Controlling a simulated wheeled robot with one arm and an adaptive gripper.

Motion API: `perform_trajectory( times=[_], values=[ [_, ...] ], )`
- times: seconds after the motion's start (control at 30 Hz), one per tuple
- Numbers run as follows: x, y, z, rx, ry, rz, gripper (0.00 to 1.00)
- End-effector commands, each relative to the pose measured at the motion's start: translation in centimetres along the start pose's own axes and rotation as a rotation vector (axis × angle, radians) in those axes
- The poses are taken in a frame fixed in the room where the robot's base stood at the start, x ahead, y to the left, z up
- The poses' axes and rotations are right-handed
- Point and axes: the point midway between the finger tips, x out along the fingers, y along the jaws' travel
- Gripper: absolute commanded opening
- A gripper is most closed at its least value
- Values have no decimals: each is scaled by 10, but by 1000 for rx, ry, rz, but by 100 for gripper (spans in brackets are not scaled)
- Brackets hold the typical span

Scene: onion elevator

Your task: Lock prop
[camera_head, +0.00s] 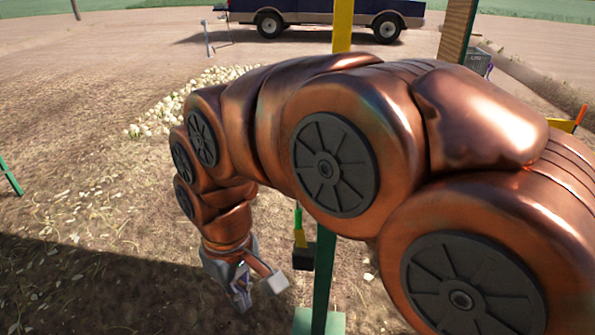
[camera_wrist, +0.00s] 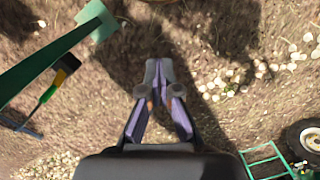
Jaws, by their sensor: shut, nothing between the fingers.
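My gripper (camera_head: 242,300) points down over the bare ground, left of a green post (camera_head: 323,268) with a flat green foot plate (camera_head: 335,322). In the wrist view its fingers (camera_wrist: 158,72) are together and hold nothing. There the green post (camera_wrist: 45,62) slants across the upper left, apart from the fingers, and its foot plate (camera_wrist: 97,20) shows near the top. Beside the post is a small part in green, yellow and black (camera_head: 300,238), also in the wrist view (camera_wrist: 48,92). I cannot tell which of these is the prop or its lock.
Whitish onions (camera_head: 205,88) lie in a heap behind my arm. A yellow post (camera_head: 343,25) and a wooden post (camera_head: 457,30) rise behind my arm. A wheel (camera_wrist: 303,138) and green frame (camera_wrist: 266,160) show lower right in the wrist view.

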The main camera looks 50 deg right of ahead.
Motion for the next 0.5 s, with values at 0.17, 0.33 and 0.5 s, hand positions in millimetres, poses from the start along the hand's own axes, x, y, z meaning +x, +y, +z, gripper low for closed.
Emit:
perform_trajectory(
  times=[0.17, 0.33, 0.5],
  values=[
    [-31, 28, -54, -37, 80, -18, 0],
    [-63, 67, -96, -54, 159, -25, 0],
    [-91, 118, -127, -48, 238, -22, 0]
  ],
)
